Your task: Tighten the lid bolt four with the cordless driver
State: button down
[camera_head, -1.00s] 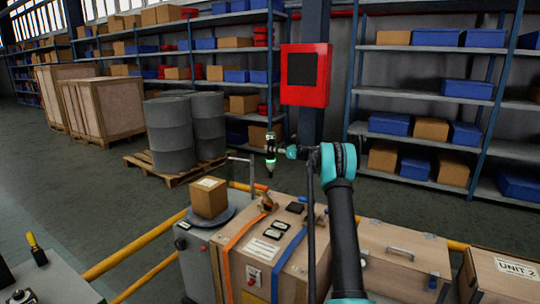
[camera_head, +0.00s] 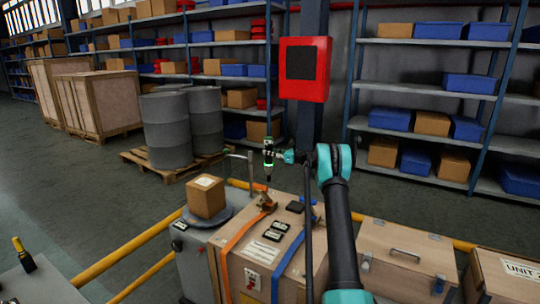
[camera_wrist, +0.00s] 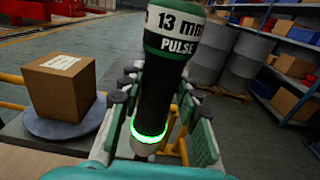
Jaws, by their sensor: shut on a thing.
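My gripper (camera_head: 277,157) is shut on the cordless driver (camera_wrist: 168,85), a black and green tool marked "13 mm PULSE" with a glowing green ring. In the head view the driver (camera_head: 268,152) hangs upright, its thin tip pointing down above the back of a wooden crate (camera_head: 240,262) with orange and blue straps. A small brass-coloured fitting (camera_head: 265,203) sits on the crate's top just below the tip. I cannot tell whether the tip touches it. No lid bolt can be made out in either view.
A cardboard box (camera_head: 206,197) stands on a round grey plate (camera_head: 222,217) left of the crate. A latched wooden case (camera_head: 405,255) is to the right. Yellow rails (camera_head: 150,243) run behind and left. Grey drums (camera_head: 165,130) and shelves stand farther back.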

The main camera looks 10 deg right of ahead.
aim_at(272, 163)
jog(key=shift+f, duration=0.55)
jog(key=shift+d+f, duration=0.1)
jog(key=shift+f, duration=2.2)
jog(key=shift+s+f, duration=0.1)
jog(key=shift+f, duration=0.4)
dwell(2.1)
jog(key=shift+r, duration=2.55)
